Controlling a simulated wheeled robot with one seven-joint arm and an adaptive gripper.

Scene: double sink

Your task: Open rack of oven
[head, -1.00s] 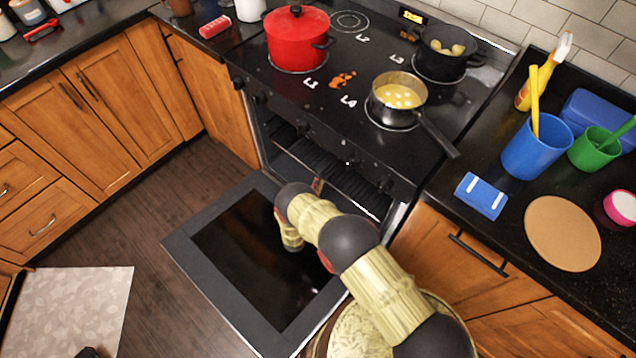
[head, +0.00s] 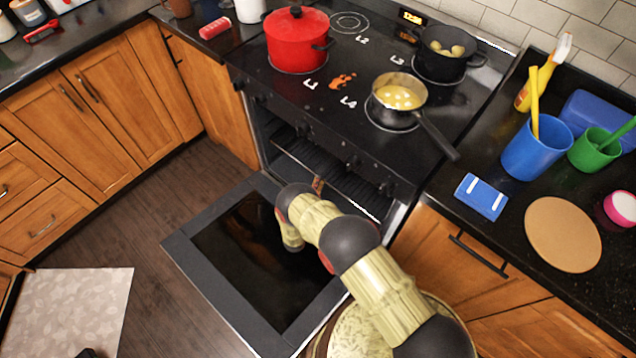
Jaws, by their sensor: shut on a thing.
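The oven stands under the black cooktop with its door (head: 205,250) folded down flat, dark glass facing up. Inside the open oven, a rack (head: 345,190) with a bright front edge shows below the control knobs. A small brown piece (head: 318,184) shows at the rack's near edge; I cannot tell what it is. My arm reaches in from the lower right and bends down over the door, in front of the oven opening. My gripper is hidden behind the arm links, so I cannot see its fingers or whether they touch the rack.
A red pot (head: 297,45), a saucepan (head: 398,100) and a dark pot (head: 445,55) stand on the cooktop. The right counter holds a blue cup (head: 535,150) and a round board (head: 562,234). Open floor lies left of the door.

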